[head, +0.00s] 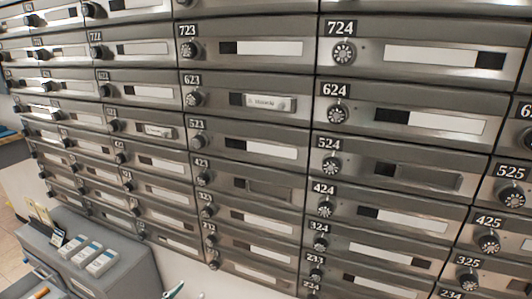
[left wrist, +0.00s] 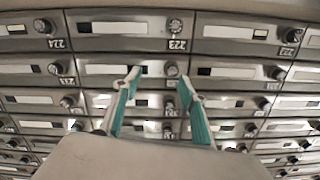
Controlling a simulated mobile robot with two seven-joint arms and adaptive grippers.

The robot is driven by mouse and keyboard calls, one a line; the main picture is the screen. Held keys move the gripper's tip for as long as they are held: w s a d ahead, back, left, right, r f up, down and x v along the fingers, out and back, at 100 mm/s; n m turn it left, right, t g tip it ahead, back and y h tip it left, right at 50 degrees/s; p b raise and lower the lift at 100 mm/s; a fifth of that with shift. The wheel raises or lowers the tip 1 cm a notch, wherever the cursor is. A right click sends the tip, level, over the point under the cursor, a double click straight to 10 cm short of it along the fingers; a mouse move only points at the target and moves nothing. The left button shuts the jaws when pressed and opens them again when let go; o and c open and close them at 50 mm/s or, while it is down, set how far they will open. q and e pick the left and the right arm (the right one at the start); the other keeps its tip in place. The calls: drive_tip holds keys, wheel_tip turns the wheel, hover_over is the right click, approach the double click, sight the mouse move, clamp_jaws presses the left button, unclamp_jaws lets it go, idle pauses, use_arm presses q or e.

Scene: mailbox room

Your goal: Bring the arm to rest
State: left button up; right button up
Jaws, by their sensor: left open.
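My left gripper (left wrist: 158,78) shows in the left wrist view with two teal and white fingers spread apart and nothing between them. The fingers are in front of the mailbox wall (left wrist: 120,69), whose number labels look upside down there. I cannot tell the exact gap to the doors. In the head view only a little of the left gripper (head: 187,292) shows at the bottom edge, below the lower mailboxes. Most of the left arm is out of frame. My right gripper is in neither view.
Grey numbered mailboxes (head: 255,152) with dials and slots fill most of the head view. Box 623 (head: 269,102) has a pale piece in its slot. A grey cabinet (head: 130,270) at the lower left holds several white card stacks (head: 102,262).

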use_arm(q)
drive_tip(key=s+d+f+g+y+p, duration=0.1)
drive_tip(key=s+f+p, duration=0.1)
drive_tip(key=s, duration=0.6)
drive_tip(key=s+d+f+n+g+y+p, duration=0.1)
drive_tip(key=s+d+g+p, duration=0.1)
drive_tip(key=s, duration=0.7)
drive_tip(key=s+d+f+g+p, duration=0.1)
drive_tip(key=s+f+g, duration=0.1)
drive_tip(key=s, duration=0.7)
drive_tip(key=shift+s+d+f+n+y+p, duration=0.2)
drive_tip(key=shift+d+f+n+y+p, duration=0.1)
drive_tip(key=shift+d+f+y+p, duration=0.1)
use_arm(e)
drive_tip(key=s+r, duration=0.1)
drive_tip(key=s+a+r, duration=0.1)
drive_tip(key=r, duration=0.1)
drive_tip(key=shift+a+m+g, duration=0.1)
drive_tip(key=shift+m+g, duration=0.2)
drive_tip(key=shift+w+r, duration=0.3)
use_arm(q)
drive_tip(key=c, duration=0.4)
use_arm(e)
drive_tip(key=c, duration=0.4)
use_arm(q)
drive_tip(key=shift+a, duration=0.15)
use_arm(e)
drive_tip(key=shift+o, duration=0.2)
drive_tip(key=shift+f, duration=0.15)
